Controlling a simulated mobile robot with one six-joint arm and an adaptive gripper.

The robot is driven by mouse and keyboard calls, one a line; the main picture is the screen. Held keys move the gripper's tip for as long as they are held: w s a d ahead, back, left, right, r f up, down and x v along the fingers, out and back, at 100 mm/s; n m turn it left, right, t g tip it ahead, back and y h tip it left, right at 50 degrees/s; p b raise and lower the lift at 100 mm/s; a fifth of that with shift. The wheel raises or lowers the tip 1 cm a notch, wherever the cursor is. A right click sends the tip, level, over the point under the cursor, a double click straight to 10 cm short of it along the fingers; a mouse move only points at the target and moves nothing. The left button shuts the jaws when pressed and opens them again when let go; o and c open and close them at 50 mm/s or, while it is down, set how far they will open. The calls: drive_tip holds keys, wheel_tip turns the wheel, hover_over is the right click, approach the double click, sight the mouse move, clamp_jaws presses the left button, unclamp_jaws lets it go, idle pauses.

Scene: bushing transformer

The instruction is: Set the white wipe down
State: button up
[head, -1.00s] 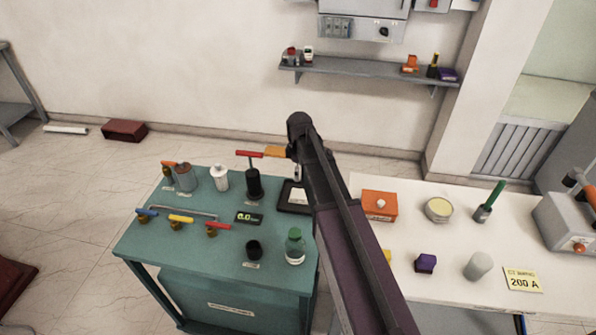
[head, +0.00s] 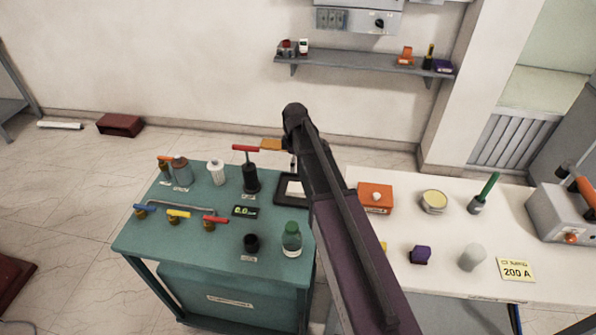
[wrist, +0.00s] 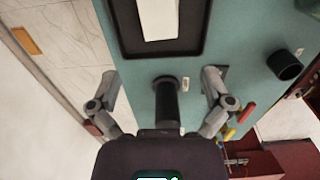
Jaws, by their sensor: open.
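The white wipe (wrist: 160,18) lies flat in a black tray (wrist: 190,46) on the teal cart, at the top edge of the wrist view, where its far end is cut off. In the head view the wipe (head: 293,188) shows in the tray (head: 283,202), partly hidden by my arm. My gripper (wrist: 160,92) is open, its fingers wide apart and empty. The wipe is beyond the fingertips and apart from them. A black upright cylinder (wrist: 167,105) shows between the fingers. In the head view my arm hides the fingers.
The teal cart (head: 190,238) also carries a black pump with a red handle (head: 250,178), a green-capped bottle (head: 292,240), a black cup (head: 251,243) and several coloured valves. The white bench (head: 400,225) at right holds an orange box (head: 375,197) and other items.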

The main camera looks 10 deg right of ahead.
drive_tip(key=s+m, duration=1.3)
drive_tip(key=s, duration=0.6)
drive_tip(key=shift+s, duration=0.25)
drive_tip(key=shift+d, duration=0.1)
idle(0.3)
